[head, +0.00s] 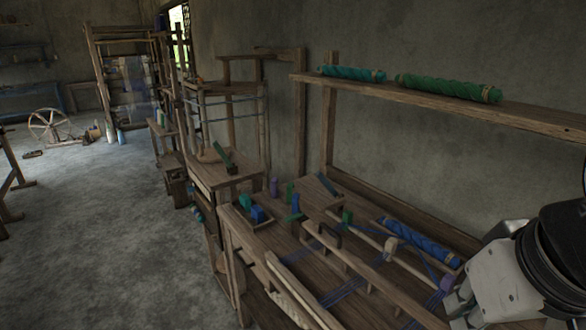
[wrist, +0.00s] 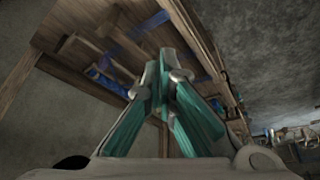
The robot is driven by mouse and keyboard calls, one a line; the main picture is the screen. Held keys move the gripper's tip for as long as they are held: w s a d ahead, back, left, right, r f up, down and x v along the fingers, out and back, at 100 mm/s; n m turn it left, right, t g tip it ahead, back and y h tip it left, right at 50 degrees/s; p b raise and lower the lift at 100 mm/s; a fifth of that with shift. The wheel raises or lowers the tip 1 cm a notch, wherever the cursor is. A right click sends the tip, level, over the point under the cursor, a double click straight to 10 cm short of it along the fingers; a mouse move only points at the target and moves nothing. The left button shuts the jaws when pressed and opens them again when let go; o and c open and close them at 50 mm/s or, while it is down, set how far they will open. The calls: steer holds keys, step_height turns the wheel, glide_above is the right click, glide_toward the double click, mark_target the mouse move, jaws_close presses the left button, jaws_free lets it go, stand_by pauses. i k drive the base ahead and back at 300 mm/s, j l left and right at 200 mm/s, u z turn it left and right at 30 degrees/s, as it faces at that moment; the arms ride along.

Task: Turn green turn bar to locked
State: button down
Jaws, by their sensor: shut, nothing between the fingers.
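A dark green bar (head: 222,157) stands tilted on the small wooden stand at the left end of the loom.
The wooden loom frame (head: 282,238) has several rails and blue threads. A blue roll (head: 420,242) lies along it. A shelf (head: 500,110) above holds a teal roll (head: 352,73) and a green roll (head: 450,88).

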mark_target(298, 214)
steer(key=k+j, duration=0.1)
steer(key=j, duration=0.6)
steer(key=k+j, duration=0.15)
steer(key=j, duration=0.2)
steer(key=i+j, duration=0.55)
steer(key=j, duration=0.25)
steer(key=i+j, duration=0.15)
steer(key=i, duration=0.25)
steer(key=i+j, duration=0.15)
steer(key=i, duration=0.3)
steer(key=z, duration=0.05)
